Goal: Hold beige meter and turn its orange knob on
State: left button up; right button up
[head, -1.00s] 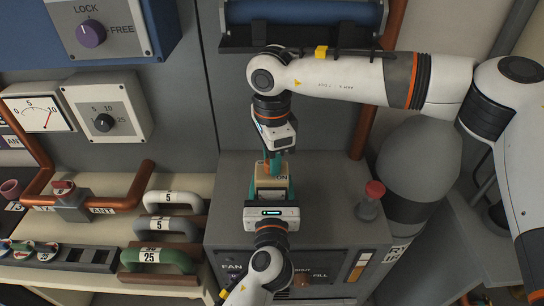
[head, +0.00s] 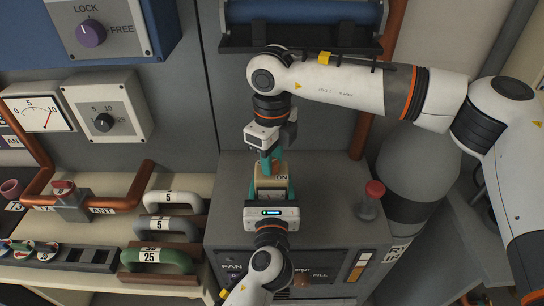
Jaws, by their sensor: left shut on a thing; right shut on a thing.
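The beige meter (head: 269,184) is upright above the grey cabinet top, with an "ON" mark on its upper face. My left gripper (head: 271,190), reaching up from the bottom of the head view, is shut on the meter, its teal fingers along both sides. The orange knob (head: 279,167) is at the top of the meter, mostly hidden by my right gripper. My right gripper (head: 270,163) comes down from above and is shut on the knob. I cannot read the knob's pointer.
The grey cabinet (head: 330,205) has free room around the meter. A red-capped part (head: 373,190) stands to the right. Handles (head: 173,200) and an orange pipe (head: 120,200) are on the left. A blue roller (head: 305,12) is above.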

jog(key=m, duration=0.6)
jog(key=shift+w+r, duration=0.1)
dwell(0.6)
jog(key=o, duration=1)
notch_tip(320, 180, up, 12)
jog(key=shift+f, duration=0.1)
pick_arm(q)
jog(key=o, duration=1.4)
jog(key=shift+o, duration=0.2)
